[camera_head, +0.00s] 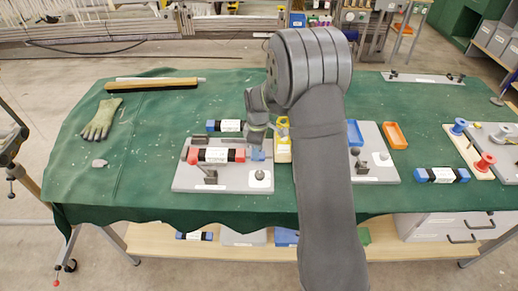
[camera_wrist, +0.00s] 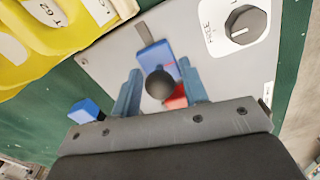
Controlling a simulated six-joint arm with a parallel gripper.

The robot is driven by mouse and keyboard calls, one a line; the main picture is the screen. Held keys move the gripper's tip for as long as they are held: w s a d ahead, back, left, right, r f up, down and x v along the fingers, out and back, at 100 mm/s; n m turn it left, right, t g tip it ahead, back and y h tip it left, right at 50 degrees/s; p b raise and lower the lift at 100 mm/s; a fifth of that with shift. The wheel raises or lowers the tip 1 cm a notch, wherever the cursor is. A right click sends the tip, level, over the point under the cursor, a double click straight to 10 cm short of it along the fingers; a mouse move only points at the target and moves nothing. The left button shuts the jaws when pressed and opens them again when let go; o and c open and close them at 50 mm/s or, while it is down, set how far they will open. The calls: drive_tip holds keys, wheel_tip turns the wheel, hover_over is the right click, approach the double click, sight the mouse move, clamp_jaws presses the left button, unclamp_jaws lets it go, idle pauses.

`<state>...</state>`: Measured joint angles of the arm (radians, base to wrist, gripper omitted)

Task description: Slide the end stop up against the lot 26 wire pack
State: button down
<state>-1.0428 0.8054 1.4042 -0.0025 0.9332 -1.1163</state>
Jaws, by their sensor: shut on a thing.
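A wire pack (camera_head: 217,155) with red ends, black bands and a white label lies on a grey plate (camera_head: 232,184); its lot number is unreadable. The blue end stop (camera_head: 258,155) is just right of its red end, and also shows in the wrist view (camera_wrist: 155,55) with a round black knob (camera_wrist: 160,85). My gripper (camera_wrist: 160,90) is shut on the end stop, its fingers either side of the knob. Part of the pack's red end (camera_wrist: 177,97) shows beside the right finger. The contact between stop and pack is hidden.
A dial knob (camera_wrist: 246,22) stands on the plate. A glove (camera_head: 101,119) lies far left on the green cloth.

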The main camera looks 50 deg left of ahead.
drive_tip(key=shift+s+a, duration=0.95)
drive_tip(key=c, duration=1.1)
unclamp_jaws()
drive_tip(key=shift+c, duration=0.2)
wheel_tip(320, 180, up, 18)
drive_tip(key=shift+f, duration=0.25)
